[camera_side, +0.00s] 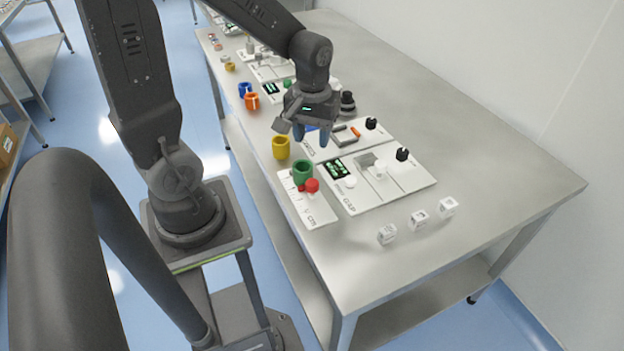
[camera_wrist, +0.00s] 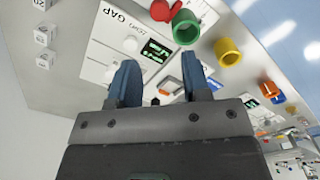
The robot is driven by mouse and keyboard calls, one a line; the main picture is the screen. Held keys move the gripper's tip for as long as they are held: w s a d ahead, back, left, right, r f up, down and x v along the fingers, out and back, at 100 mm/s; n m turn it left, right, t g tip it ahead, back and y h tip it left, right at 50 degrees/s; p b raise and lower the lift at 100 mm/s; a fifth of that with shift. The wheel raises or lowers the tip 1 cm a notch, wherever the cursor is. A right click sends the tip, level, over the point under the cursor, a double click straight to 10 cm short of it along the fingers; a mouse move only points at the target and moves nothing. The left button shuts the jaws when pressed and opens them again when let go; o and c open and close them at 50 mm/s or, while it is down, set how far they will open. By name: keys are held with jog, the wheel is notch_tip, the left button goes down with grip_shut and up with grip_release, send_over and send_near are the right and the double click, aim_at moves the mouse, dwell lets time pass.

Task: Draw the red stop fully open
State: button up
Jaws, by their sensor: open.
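The red stop (camera_side: 312,185) is a round red knob on a small white scale plate (camera_side: 318,214) near the table's front edge. A smaller red part sits just left of it. In the wrist view the red stop (camera_wrist: 164,10) is at the top edge, partly cut off. A green cup (camera_side: 303,171) stands just behind it and hides part of the plate. My gripper (camera_side: 311,136) points down over the panel behind, apart from the red stop. In the wrist view the two blue fingers (camera_wrist: 160,72) are spread with nothing between them.
A white panel (camera_side: 405,184) with a lit display and black knob lies right of the stop. Another panel (camera_side: 385,141) is under my gripper. Yellow (camera_side: 281,147), orange (camera_side: 252,101) and blue (camera_side: 245,88) cups line the left edge. White lettered cubes (camera_side: 418,219) stand front right. The table's right side is clear.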

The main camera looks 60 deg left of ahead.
aim_at(312, 182)
notch_tip(312, 182, down, 13)
jog(key=shift+f, duration=0.1)
dwell(0.4)
jog(key=shift+c, duration=0.3)
grip_shut()
